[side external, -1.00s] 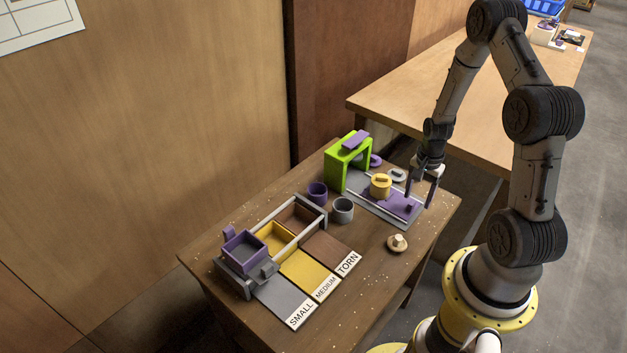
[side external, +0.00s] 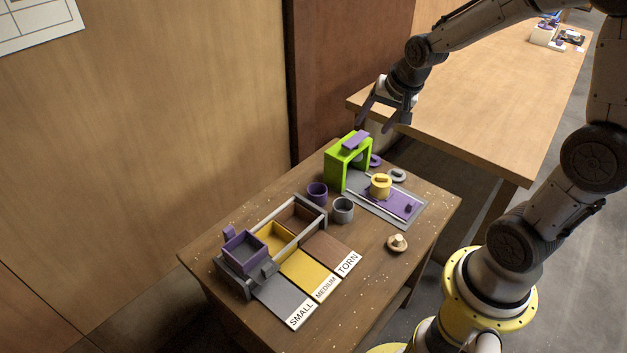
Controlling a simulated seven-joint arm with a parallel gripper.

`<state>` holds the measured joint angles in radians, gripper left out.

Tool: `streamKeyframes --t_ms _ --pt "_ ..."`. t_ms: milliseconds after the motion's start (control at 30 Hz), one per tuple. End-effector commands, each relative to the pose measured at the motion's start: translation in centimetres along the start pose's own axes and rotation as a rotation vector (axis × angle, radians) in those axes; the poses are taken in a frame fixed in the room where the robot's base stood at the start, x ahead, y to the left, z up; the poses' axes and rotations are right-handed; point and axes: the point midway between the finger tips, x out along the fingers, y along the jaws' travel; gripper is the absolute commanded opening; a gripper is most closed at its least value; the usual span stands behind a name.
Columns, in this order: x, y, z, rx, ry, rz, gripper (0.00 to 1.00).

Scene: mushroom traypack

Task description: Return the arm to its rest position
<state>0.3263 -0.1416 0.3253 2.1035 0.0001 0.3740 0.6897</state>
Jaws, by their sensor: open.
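My gripper (side external: 383,116) is open, with nothing seen between its dark fingers. It hangs in the air above and behind the green arch (side external: 338,168), clear of the small table (side external: 370,292). My arm reaches in from the upper right of the side external view.
On the small table are a grey and purple slide plate (side external: 410,219) with a yellow pot (side external: 381,185), a purple cup (side external: 317,193), a grey cup (side external: 342,209) and a mushroom (side external: 397,243). A tray rack (side external: 235,281) stands at left by labelled mats. A larger table (side external: 480,120) lies behind.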

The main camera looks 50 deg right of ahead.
Motion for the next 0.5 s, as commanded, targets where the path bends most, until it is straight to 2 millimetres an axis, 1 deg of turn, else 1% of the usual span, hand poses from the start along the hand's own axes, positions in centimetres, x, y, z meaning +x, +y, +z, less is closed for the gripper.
streamKeyframes --t_ms 33,67,100,167,200,300,333,400,467,500 --pt "-2.9 -1.3 1.1 -0.072 0.019 -0.044 0.66" --pt "-4.4 -1.8 1.8 -0.116 0.028 -0.066 0.66" --pt "-6.3 -2.2 2.8 -0.174 0.037 -0.093 0.66" --pt "-9.1 -2.5 4.5 -0.262 0.049 -0.13 0.66" --pt "-10.8 -2.5 5.6 -0.323 0.057 -0.153 0.66" --pt "-14.3 -1.5 8.4 -0.473 0.071 -0.2 0.66" --pt "-15.1 -1.1 9.3 -0.517 0.073 -0.211 0.66" --pt "-16.6 0.2 11.0 -0.614 0.074 -0.227 0.66" --pt "-17.5 1.5 12.3 -0.694 0.071 -0.233 0.66" --pt "-17.8 2.5 13.2 -0.747 0.064 -0.23 0.66"
